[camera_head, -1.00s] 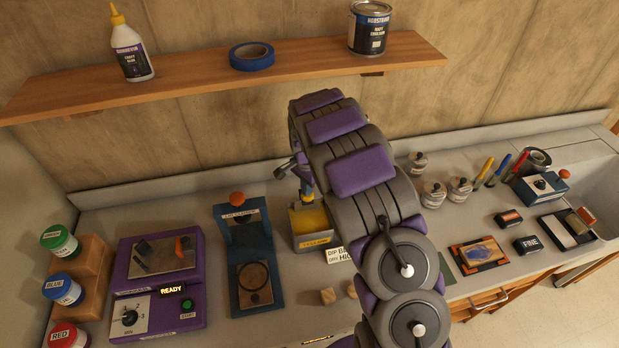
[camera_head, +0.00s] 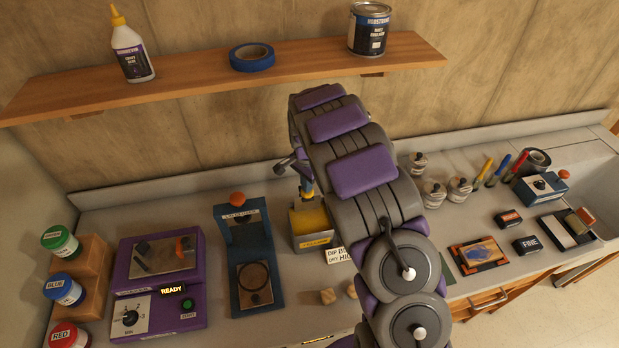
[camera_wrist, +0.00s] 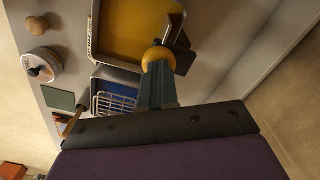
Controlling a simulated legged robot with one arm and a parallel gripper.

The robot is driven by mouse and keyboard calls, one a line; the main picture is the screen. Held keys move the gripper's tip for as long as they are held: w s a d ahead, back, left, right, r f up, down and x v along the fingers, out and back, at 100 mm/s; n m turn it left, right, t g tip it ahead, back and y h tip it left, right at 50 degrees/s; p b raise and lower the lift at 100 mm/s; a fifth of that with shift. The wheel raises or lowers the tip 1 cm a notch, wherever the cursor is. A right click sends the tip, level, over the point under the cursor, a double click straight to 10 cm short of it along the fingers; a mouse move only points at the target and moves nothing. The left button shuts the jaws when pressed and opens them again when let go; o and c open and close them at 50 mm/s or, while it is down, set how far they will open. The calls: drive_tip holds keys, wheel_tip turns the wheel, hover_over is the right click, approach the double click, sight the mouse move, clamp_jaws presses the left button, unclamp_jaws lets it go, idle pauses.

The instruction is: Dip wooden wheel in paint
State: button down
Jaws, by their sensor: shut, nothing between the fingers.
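My gripper (camera_head: 306,188) points down over the back of the yellow paint tray (camera_head: 297,232). A small dark grey block-like part (camera_wrist: 181,45) shows beside the gripper at the tray's edge. I cannot make out a wooden wheel with certainty. My arm hides part of the bench to the right of the tray.
A blue tray with a wire rack (camera_wrist: 113,100) lies near the paint tray. Small wooden pieces (camera_head: 328,296) lie in front of it. A blue press (camera_head: 234,287) and purple machine (camera_head: 130,278) stand left. A shelf (camera_head: 200,82) runs above. Jars (camera_head: 433,193) stand right.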

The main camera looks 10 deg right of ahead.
wheel_tip(320, 180, up, 8)
drive_tip(key=p, duration=0.1)
idle(1.4)
wheel_tip(320, 180, up, 5)
drive_tip(key=shift+f+p, duration=0.1)
drive_tip(key=shift+p, duration=0.8)
idle(0.3)
